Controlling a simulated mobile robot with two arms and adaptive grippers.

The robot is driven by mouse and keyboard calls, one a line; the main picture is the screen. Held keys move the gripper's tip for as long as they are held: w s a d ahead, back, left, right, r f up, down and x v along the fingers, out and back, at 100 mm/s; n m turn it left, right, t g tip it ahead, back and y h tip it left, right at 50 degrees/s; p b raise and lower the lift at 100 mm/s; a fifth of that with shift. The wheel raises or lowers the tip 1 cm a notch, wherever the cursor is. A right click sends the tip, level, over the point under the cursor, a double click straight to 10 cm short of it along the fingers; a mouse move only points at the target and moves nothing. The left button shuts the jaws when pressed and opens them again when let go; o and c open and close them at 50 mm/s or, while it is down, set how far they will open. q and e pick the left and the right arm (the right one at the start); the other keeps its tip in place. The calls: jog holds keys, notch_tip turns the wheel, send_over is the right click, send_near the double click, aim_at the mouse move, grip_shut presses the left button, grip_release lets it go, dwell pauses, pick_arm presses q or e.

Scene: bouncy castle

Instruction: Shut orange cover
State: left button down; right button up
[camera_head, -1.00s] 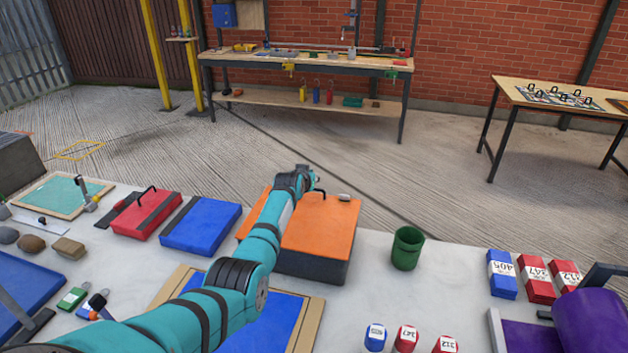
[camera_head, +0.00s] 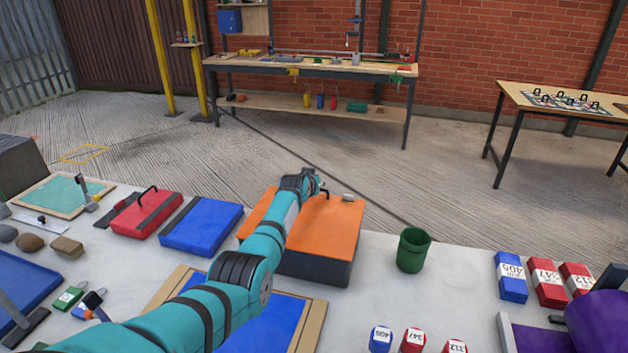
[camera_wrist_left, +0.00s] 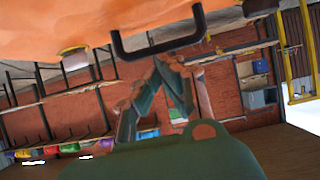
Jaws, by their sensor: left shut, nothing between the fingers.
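The orange cover (camera_head: 335,225) lies on top of a dark box (camera_head: 320,268) in the middle of the table and looks nearly flat. My left arm crosses over it and hides part of its left side. A black handle (camera_wrist_left: 160,48) sticks out from the orange cover (camera_wrist_left: 100,20) in the left wrist view. My left gripper (camera_wrist_left: 160,68) is shut and empty, its fingertips close to the handle's bar; I cannot tell whether they touch. In the head view my left gripper (camera_head: 312,184) is at the cover's far edge. My right gripper is not in view.
A blue box (camera_head: 200,228) and a red box (camera_head: 147,214) stand left of the orange one. A green bucket (camera_head: 412,250) stands close on its right. Red and blue numbered blocks (camera_head: 547,285) and a purple object (camera_head: 598,322) are further right. Bare table shows around the bucket.

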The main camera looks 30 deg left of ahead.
pick_arm(q)
jog(key=s+d+r+p, duration=0.2)
jog(key=s+r+p, duration=0.2)
jog(key=s+r, duration=0.4)
jog(key=shift+s+r, duration=0.4)
jog(key=shift+r, duration=0.3)
